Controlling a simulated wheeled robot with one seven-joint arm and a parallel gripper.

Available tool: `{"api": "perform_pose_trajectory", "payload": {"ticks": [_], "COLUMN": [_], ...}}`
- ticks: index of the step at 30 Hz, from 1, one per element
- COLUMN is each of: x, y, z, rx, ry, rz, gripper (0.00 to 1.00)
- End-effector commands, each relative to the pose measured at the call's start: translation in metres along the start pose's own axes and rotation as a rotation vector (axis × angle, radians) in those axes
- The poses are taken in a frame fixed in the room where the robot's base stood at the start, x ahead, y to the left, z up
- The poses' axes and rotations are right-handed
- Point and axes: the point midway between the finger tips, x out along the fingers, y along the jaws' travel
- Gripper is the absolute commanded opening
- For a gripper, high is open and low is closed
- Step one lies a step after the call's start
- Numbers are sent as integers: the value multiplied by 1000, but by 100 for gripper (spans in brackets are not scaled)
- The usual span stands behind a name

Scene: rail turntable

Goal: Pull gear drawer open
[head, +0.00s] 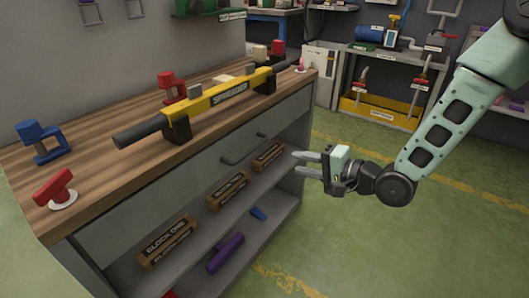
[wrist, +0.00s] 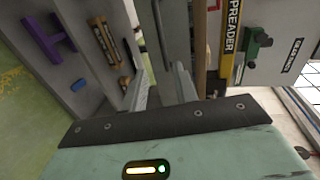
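The gear drawer (head: 205,150) is a grey front panel under the wooden top of the workbench in the head view, and it looks shut. Its dark bar handle (head: 240,153) sits low on the panel; in the wrist view the handle (wrist: 159,25) appears as a bar ahead of my fingers. My gripper (head: 298,163) is open and empty, to the right of the handle, with its fingers pointing left at the bench front. In the wrist view my two fingertips (wrist: 162,80) are spread apart, with a gap between them and the handle.
A yellow spreader bar (head: 222,97), red clamps and a blue clamp (head: 42,142) lie on the bench top. The open shelves below hold labelled wooden blocks (head: 228,190) and a purple piece (head: 225,253). The green floor (head: 350,240) before the bench is clear.

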Motion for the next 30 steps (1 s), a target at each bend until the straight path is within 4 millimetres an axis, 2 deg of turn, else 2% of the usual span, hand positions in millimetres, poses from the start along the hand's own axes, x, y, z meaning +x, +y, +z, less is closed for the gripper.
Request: {"api": "perform_pose_trajectory", "payload": {"ticks": [4,8,24,30], "x": [6,24,134,162], "y": [1,1,0,-1], "z": [-1,-1,-1,-2], "rx": [21,19,17,17], "ry": [0,-1,0,1], "rz": [-24,-24,-22,-21], "gripper": [29,29,29,29]}}
